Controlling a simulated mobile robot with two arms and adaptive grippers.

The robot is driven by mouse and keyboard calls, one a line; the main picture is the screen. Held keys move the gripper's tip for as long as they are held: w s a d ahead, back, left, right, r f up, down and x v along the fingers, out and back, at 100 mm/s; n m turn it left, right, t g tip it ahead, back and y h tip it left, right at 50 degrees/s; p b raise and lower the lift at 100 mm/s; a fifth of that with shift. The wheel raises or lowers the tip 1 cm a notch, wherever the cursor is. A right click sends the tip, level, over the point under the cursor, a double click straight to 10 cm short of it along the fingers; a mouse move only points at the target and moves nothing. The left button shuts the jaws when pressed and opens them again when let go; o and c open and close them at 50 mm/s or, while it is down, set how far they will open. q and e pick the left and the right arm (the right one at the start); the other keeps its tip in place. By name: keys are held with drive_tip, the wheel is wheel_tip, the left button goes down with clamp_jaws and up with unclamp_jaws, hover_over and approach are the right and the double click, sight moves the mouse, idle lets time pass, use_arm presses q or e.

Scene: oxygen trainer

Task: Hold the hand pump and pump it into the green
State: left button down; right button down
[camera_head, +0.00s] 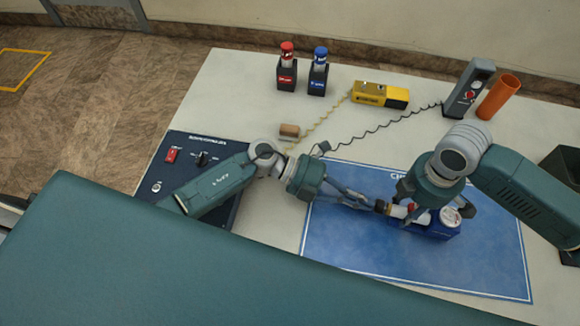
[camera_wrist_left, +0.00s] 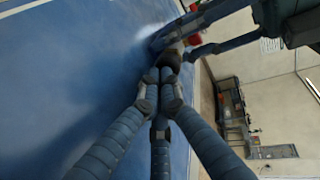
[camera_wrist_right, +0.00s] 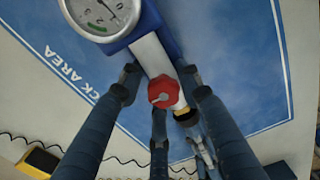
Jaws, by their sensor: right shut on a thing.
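The hand pump lies on the blue mat (camera_head: 345,245), with a blue body (camera_head: 440,229), a round white gauge (camera_head: 450,217) and a pale barrel (camera_head: 398,211). In the right wrist view the gauge (camera_wrist_right: 104,12) is partly cut off, and I cannot tell its needle's reading. A red knob (camera_wrist_right: 163,92) sits on the barrel between the fingers. My right gripper (camera_wrist_right: 160,80) is shut on the hand pump. My left gripper (camera_wrist_left: 165,76) has its fingertips together, against or very near the pump's dark end (camera_head: 380,206); the exact contact is hidden.
A red bottle (camera_head: 287,68) and a blue bottle (camera_head: 319,72) stand in black holders at the back. A yellow meter (camera_head: 380,95), a grey handset (camera_head: 468,88) and an orange tube (camera_head: 498,97) are farther right. A dark switch panel (camera_head: 190,165) lies at left. Cords cross behind the mat.

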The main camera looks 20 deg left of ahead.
use_arm(q)
drive_tip(key=v, duration=2.3)
drive_tip(key=shift+s+a+f, duration=0.1)
drive_tip(key=shift+a+f, duration=0.2)
drive_tip(key=shift+f, duration=0.05)
drive_tip(key=a, duration=0.3)
drive_tip(key=shift+s+a+f, duration=0.1)
drive_tip(key=shift+a, duration=0.25)
drive_tip(key=x, duration=2.3)
drive_tip(key=shift+r, duration=0.35)
drive_tip(key=shift+d, duration=0.6)
